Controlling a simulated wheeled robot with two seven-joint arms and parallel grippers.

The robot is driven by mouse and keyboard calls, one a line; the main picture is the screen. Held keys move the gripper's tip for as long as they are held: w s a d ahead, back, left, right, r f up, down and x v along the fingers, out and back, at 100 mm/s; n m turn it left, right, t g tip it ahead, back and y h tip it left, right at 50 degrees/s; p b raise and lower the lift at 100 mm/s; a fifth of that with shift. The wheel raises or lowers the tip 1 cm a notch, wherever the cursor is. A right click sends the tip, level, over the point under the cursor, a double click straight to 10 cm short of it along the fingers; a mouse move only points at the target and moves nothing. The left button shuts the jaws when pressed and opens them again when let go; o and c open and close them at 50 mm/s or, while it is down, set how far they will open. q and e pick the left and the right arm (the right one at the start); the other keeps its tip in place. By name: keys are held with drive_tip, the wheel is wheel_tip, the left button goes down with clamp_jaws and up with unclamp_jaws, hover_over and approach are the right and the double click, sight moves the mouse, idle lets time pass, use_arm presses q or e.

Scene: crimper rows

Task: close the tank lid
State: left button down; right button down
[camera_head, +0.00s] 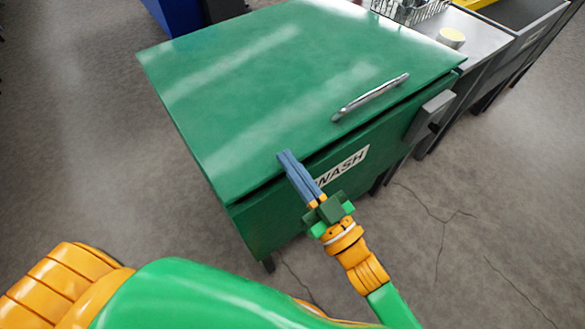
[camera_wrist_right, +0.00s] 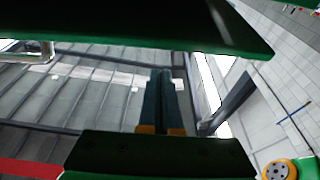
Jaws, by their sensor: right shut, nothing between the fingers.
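The tank (camera_head: 262,228) is a green box with a white "WASH" label (camera_head: 342,167) on its front, partly covered by my gripper. Its flat green lid (camera_head: 270,85) lies over the top, with a silver bar handle (camera_head: 371,97) near the front edge. A dark gap runs under the lid's front edge; I cannot tell whether the lid is fully seated. My right gripper (camera_head: 284,156) is shut and empty, its blue-grey fingers overlapping the lid's front edge in the head view. In the right wrist view the fingers (camera_wrist_right: 160,74) point up, close to the dark lid edge (camera_wrist_right: 140,28); contact is unclear.
A grey block (camera_head: 429,116) sticks out from the tank's front right. A grey counter (camera_head: 484,42) with a wire basket (camera_head: 412,9) and a round tub (camera_head: 451,38) stands beyond it. The cracked floor (camera_head: 470,240) at right is clear.

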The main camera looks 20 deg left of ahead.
drive_tip(key=shift+d+f, duration=0.15)
drive_tip(key=shift+f, duration=1)
